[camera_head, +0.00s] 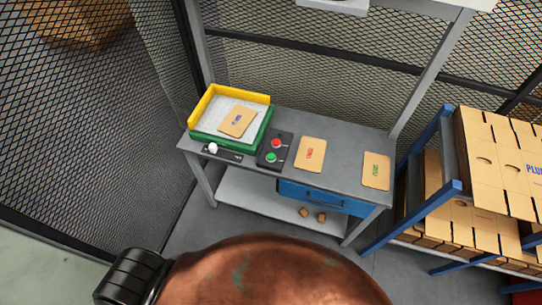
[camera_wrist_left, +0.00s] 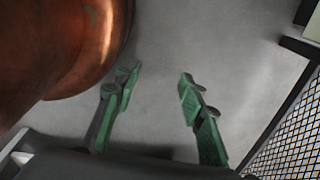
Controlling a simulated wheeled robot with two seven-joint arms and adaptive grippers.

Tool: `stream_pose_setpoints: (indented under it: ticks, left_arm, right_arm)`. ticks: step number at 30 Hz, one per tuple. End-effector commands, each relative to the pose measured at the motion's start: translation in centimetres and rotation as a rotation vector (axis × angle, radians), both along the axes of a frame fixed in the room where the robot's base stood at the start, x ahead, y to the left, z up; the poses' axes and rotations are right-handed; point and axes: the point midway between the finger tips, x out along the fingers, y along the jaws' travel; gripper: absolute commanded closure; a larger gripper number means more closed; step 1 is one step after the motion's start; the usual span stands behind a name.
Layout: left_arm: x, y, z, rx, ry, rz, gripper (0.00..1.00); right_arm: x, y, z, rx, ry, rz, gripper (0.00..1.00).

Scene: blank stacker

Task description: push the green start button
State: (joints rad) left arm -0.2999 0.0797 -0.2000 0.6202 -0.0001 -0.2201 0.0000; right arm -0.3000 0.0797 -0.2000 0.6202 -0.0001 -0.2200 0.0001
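The green start button (camera_head: 271,157) sits on a dark control box (camera_head: 266,163) on the grey workbench, below a red button (camera_head: 276,143) on the same box. My left gripper (camera_wrist_left: 160,82) shows in the left wrist view with its two green fingers apart and nothing between them, over bare grey floor. It is away from the bench and does not show in the head view. My right gripper is not in either view.
The workbench (camera_head: 345,165) holds a yellow-and-green tray (camera_head: 262,98) with a card, a white-knobbed lever (camera_head: 213,148) and two cardboard pieces (camera_head: 311,154), (camera_head: 376,171). A blue rack (camera_head: 446,190) with boxes stands right. Mesh fencing (camera_head: 100,120) stands left and behind. A large copper-coloured rounded surface fills the bottom front.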

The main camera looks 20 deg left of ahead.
Motion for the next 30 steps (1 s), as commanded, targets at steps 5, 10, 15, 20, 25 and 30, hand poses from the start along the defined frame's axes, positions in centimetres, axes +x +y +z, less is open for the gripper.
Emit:
stream_pose_setpoints:
  ticks: [5, 10, 15, 20, 25, 30]
  left_arm:
    - [0.0, 0.0, 0.0, 0.0, 0.0, 0.0, 0.77]
    - [0.0, 0.01, 0.0, 0.0, 0.0, 0.0, 0.88]
    - [0.0, 0.01, 0.0, 0.0, 0.0, 0.0, 1.0]
    - [0.0, 0.01, 0.0, 0.0, 0.0, 0.0, 1.0]
    - [0.0, 0.01, 0.0, 0.0, 0.0, 0.0, 1.0]
    - [-0.01, 0.01, 0.0, 0.0, 0.0, 0.0, 1.0]
  right_arm:
    - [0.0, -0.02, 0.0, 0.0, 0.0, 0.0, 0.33]
    - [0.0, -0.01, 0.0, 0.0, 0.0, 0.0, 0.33]
    - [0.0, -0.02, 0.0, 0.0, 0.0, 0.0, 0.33]
    - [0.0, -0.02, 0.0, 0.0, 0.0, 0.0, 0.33]
    - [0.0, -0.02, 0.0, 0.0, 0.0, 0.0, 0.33]
    - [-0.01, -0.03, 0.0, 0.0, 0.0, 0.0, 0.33]
